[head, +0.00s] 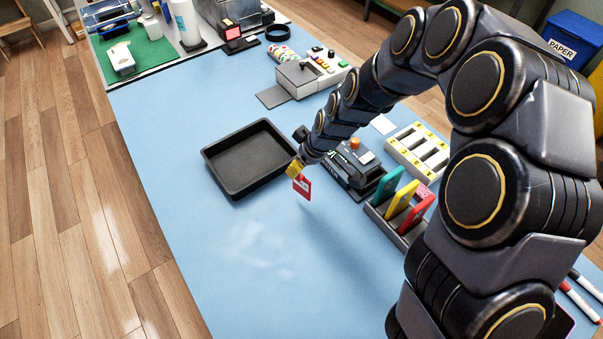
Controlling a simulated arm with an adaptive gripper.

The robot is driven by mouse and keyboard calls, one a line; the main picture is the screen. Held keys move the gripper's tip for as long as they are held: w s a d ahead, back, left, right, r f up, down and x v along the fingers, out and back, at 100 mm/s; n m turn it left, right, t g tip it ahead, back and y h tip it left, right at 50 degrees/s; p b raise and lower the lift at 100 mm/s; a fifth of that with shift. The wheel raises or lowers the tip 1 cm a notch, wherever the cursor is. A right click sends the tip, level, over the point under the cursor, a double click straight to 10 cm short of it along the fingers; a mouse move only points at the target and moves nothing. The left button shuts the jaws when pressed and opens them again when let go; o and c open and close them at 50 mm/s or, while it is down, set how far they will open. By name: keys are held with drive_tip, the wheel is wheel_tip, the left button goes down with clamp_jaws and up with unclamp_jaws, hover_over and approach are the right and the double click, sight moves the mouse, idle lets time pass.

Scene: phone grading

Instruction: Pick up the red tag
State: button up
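The red tag (302,187) shows in the head view as a small red piece with a white patch. It hangs at the tip of my gripper (295,170), above the blue table and just right of the black tray's near right corner. The gripper's yellowish end meets the tag's upper edge, and the gripper looks shut on it. The fingers are small here, and the exact grip is partly hidden.
An empty black tray (249,157) lies left of the gripper. A dark device (352,165) stands behind it, right of the tag. A rack (396,222) holds green, yellow and red cards. A pale slotted holder (418,150) stands farther right. The table's front left is clear.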

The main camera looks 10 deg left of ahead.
wheel_tip(320, 180, up, 6)
idle(0.5)
